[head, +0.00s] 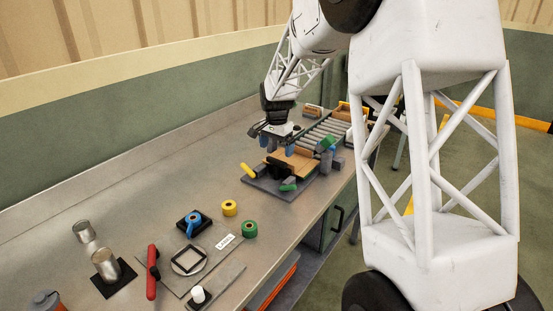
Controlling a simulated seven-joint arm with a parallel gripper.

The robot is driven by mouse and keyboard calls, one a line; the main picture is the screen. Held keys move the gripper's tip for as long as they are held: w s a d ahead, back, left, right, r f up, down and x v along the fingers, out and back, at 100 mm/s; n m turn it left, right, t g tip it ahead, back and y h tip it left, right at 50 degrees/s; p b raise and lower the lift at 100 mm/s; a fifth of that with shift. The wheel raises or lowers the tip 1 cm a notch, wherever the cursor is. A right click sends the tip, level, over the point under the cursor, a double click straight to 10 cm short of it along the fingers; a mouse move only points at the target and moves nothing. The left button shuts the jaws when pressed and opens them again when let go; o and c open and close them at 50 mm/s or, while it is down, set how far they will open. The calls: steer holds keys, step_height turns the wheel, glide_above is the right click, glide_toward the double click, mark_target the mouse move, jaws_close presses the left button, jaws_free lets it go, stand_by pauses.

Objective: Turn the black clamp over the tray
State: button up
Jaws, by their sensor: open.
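My gripper (277,146) hangs over the far part of the bench with its two blue-tipped fingers apart. It is open and appears empty. A light wooden tray (300,165) lies just below and to the right of the fingers, on a dark grey mat. A black piece (277,167), probably the clamp, lies at the tray's front left edge, below the gripper. It is small, and its exact shape and which side is up cannot be told. The gripper appears apart from it.
A yellow-ended piece (247,170) and a green-ended piece (288,186) lie around the tray. A roller conveyor (325,130) runs behind it. Tape rolls (249,229), a red-handled tool (152,272) and metal cylinders (105,264) stand nearer. Bare bench lies left of the mat.

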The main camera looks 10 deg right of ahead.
mark_target(277, 160)
steer(key=shift+f, duration=2.4)
steer(key=shift+c, duration=0.3)
steer(key=c, duration=0.6)
